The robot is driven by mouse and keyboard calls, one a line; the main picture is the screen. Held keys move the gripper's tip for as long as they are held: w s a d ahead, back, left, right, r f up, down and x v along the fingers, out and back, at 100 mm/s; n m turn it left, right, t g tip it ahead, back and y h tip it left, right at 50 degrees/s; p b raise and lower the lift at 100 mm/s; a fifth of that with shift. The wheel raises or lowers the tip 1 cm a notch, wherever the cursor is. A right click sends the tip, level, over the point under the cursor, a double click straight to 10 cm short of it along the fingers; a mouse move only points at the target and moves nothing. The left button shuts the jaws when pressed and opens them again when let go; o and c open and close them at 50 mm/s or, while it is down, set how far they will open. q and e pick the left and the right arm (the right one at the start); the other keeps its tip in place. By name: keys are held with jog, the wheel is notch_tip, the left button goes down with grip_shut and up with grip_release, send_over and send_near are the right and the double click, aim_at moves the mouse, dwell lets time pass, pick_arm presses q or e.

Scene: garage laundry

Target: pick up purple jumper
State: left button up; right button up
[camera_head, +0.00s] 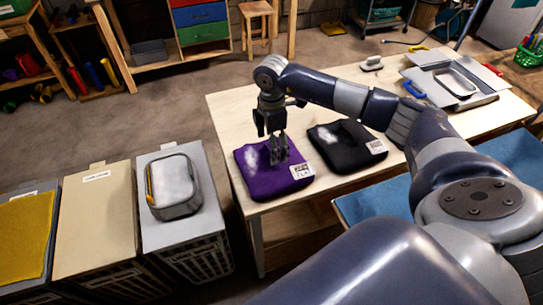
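The purple jumper (262,183) lies folded on the wooden table (232,112), near its front left corner. It has a pale patch on its left part and a white label at its right. My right gripper (279,158) points down over the jumper's back right part. Its fingertips overlap the cloth in the picture; I cannot tell whether they touch it or how far apart they are. My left gripper is not in view.
A black folded garment (343,150) lies just right of the jumper. A grey folding board (427,88) and a brush (372,64) are farther back on the table.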

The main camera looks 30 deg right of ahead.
jog(key=shift+f, duration=0.9)
jog(key=shift+c, duration=0.6)
jog(key=c, duration=1.8)
jog(key=shift+w+r, duration=0.1)
jog(key=shift+r, duration=0.05)
